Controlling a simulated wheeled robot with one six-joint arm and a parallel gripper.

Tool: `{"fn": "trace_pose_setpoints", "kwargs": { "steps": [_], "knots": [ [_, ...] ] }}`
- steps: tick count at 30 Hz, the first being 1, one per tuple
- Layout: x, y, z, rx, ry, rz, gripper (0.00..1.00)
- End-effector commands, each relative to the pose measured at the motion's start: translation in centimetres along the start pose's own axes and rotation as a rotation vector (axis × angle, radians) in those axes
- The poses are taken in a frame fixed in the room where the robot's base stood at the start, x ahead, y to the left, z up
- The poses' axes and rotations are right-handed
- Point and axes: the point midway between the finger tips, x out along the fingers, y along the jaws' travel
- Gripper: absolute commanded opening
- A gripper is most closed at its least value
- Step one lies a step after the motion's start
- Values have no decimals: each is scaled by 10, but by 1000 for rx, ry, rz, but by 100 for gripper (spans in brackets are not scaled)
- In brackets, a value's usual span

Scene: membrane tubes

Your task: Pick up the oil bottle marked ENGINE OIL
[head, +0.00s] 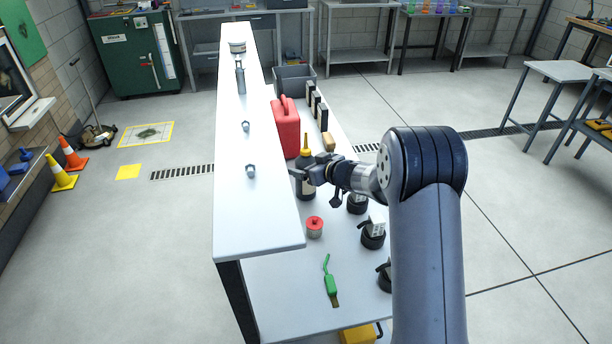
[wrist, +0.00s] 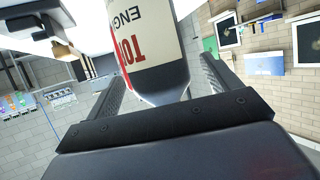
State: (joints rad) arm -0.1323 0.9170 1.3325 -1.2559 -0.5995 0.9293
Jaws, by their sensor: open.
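The oil bottle (head: 305,186) is dark with a yellow spout and stands upright on the lower white shelf, beside the raised shelf. In the wrist view the bottle (wrist: 160,78) fills the middle, and its cream and red label shows upside-down letters beginning "ENG"; the rest is cut off. My gripper (head: 308,172) is at the bottle's upper body, coming from the right. In the wrist view my gripper (wrist: 163,80) is open, with one finger on each side of the bottle. Whether either finger touches it is unclear.
A red jerrycan (head: 285,128) stands just behind the bottle. A small red-topped can (head: 314,227) and a green-handled tool (head: 330,284) lie nearer. Black-based items (head: 372,236) stand to the right. The raised white shelf (head: 258,215) runs along the left.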

Motion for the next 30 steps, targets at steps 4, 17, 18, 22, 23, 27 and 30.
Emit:
{"fn": "trace_pose_setpoints", "kwargs": {
  "steps": [4, 17, 18, 22, 23, 27, 30],
  "knots": [
    [21, 0, 1, 1, -2, -1, 85],
    [34, 0, 1, 1, -1, 0, 83],
    [34, 0, 1, 1, -1, 0, 80],
    [34, 0, 1, 1, -1, 0, 69],
    [34, 0, 1, 1, -1, 0, 67],
    [34, 0, 1, 1, 0, 0, 55],
    [34, 0, 1, 1, 0, 0, 47]
  ]
}}
